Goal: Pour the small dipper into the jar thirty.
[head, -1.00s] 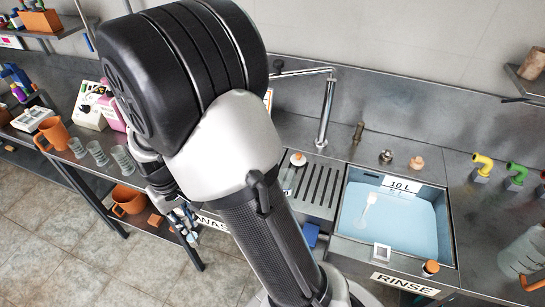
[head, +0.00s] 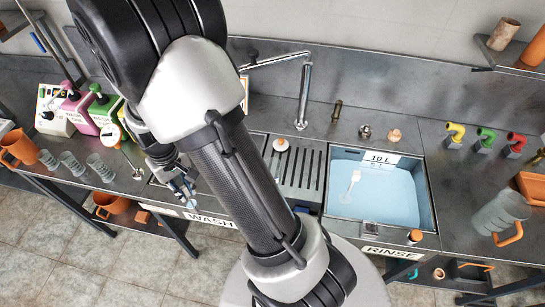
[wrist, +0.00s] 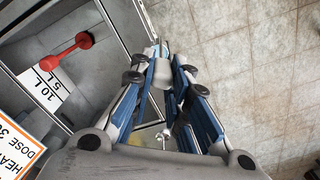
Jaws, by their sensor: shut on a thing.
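My gripper (head: 180,190) hangs at the front edge of the counter, left of the WASH label; it also shows in the wrist view (wrist: 163,75). Its fingers are shut on a small light-grey piece (wrist: 163,72), apparently part of the small dipper. The dipper's bowl and any contents cannot be made out. Three clear grey jars (head: 48,159), (head: 72,163), (head: 98,166) stand in a row on the counter, left of my gripper and apart from it. Their marks are too small to read, so I cannot tell which is jar thirty.
An orange jug (head: 18,148) stands left of the jars; dispenser bottles (head: 78,108) stand behind. The wash basin holds a red bar (wrist: 65,55). The rinse basin (head: 378,190) holds bluish water. Floor is open in front.

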